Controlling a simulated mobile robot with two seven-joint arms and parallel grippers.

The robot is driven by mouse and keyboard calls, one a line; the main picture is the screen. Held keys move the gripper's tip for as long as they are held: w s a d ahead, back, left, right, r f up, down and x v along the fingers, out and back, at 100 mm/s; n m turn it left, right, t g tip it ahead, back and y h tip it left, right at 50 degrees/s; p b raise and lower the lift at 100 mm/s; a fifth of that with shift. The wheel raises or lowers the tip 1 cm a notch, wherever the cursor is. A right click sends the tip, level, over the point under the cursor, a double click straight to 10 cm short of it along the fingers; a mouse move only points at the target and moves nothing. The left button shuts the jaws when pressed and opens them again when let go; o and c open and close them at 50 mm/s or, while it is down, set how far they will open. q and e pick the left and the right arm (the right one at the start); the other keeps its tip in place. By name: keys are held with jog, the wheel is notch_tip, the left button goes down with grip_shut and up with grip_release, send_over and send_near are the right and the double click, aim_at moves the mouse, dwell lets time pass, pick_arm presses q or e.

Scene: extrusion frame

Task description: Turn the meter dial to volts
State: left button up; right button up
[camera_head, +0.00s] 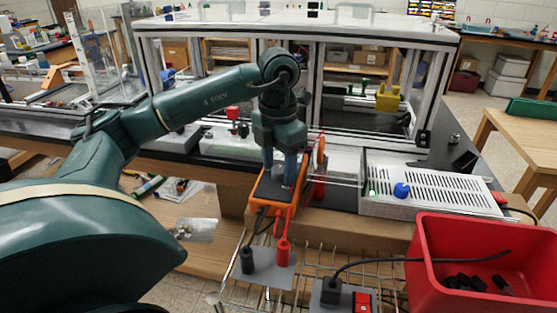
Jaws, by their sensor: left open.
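The orange-edged meter (293,207) with a dark face lies on the bench at the middle of the head view. Black and red leads come out of its near end. My left gripper (280,176) points down right over the meter's face, with its two fingers apart. The fingers and wrist cover much of the face, so the dial and its setting are hidden. I cannot tell whether the fingertips touch the dial. My right gripper is not in view.
A perforated metal power supply (425,184) with a blue knob stands to the right. A red bin (425,285) is at the front right. A wire rack (235,293) holds a red plug and a black plug in front. An aluminium-framed enclosure (310,40) stands behind the meter.

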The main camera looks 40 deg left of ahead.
aim_at(278, 170)
pick_arm(q)
notch_tip(278, 170, up, 13)
jog(key=p, duration=0.4)
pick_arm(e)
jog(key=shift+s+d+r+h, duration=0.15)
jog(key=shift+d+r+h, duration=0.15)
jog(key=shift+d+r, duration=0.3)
pick_arm(q)
jog(key=shift+r, duration=0.1)
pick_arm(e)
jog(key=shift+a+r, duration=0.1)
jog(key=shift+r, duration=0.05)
pick_arm(q)
jog(key=shift+s, duration=0.1)
